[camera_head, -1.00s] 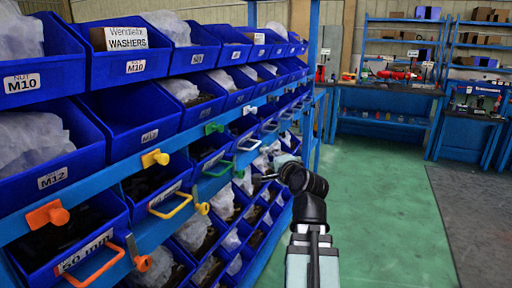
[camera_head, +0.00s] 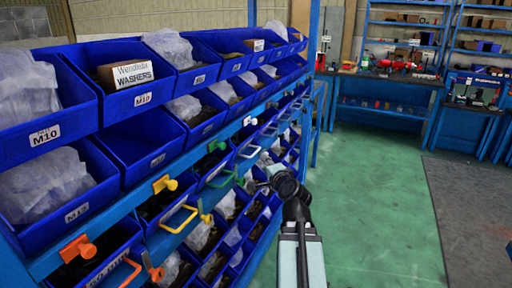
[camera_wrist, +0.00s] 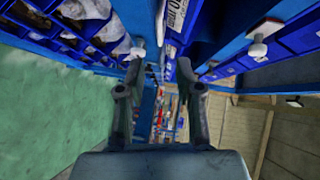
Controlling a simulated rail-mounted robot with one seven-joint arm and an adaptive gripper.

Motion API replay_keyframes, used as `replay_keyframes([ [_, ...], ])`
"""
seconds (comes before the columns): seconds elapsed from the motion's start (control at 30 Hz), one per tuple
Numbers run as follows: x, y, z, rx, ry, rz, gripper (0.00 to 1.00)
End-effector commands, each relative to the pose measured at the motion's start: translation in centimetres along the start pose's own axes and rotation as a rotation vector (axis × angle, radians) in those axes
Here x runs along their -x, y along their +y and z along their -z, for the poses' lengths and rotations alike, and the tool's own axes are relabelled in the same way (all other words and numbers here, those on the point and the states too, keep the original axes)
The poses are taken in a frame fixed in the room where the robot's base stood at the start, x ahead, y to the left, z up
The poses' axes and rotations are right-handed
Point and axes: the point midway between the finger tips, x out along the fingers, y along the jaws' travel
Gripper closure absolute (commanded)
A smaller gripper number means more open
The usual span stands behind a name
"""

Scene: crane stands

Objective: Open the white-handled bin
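The white-handled bin (camera_head: 243,140) is in the blue rack in the head view, beyond the bins with orange, yellow and green handles. Its pale handle (camera_head: 249,152) sticks out at the front, and a white knob (camera_head: 250,121) is on the beam above it. My gripper (camera_head: 268,168) is beside the rack near this bin, partly hidden by my wrist. In the wrist view my gripper (camera_wrist: 157,95) has its two fingers apart with nothing between them. I see no contact.
Nearer bins have a green handle (camera_head: 222,180), a yellow handle (camera_head: 178,220) and an orange handle (camera_head: 120,274), with matching knobs on the beam. Open blue bins (camera_head: 140,145) fill the rack. The green floor (camera_head: 370,210) to the right is clear. Workbenches (camera_head: 390,85) stand behind.

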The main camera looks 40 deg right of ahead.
Motion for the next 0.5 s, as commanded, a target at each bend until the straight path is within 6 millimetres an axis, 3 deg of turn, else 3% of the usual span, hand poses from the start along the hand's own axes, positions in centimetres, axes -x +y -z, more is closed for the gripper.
replay_keyframes([
  [0.5, -2.3, -0.7, 0.1, -0.002, -0.004, 0.0, 0.65],
])
